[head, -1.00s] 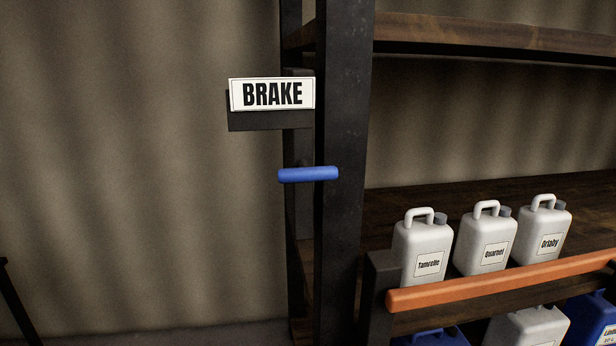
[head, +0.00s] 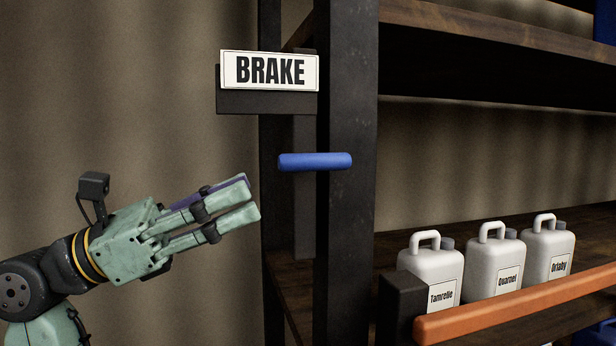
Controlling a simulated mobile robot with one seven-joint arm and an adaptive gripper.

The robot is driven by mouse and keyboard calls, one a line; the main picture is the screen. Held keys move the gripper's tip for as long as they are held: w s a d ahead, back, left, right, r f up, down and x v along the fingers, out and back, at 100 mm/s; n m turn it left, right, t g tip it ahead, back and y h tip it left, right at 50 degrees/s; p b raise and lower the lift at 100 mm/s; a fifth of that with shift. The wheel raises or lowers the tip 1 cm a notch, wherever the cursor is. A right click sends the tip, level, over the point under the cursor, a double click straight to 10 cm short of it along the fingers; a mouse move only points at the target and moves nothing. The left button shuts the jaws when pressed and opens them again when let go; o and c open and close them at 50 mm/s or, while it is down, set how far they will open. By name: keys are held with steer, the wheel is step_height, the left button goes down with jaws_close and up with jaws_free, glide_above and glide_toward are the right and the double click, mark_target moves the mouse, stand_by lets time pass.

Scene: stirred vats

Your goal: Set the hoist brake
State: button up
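The brake handle (head: 315,162) is a short blue horizontal bar in front of the dark shelf post. A white sign reading BRAKE (head: 270,70) is fixed above it on a dark plate. My gripper (head: 250,197) is pale green and comes in from the lower left. Its fingers point right and slightly up, to the left of and a little below the blue bar, apart from it. The fingers lie close to each other in this side view, so their opening is unclear.
A dark upright post (head: 346,230) stands just behind the bar. To the right, white jugs (head: 432,270) stand on a shelf behind an orange rail (head: 520,297). The space left of the post, before the plain wall, is free apart from my arm.

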mark_target(310, 162)
steer(key=p+x, duration=0.1)
steer(key=x, duration=0.9)
steer(key=shift+s+d+r+p, duration=0.1)
steer(key=shift+p, duration=0.2)
steer(key=shift+c, duration=0.4)
jaws_close()
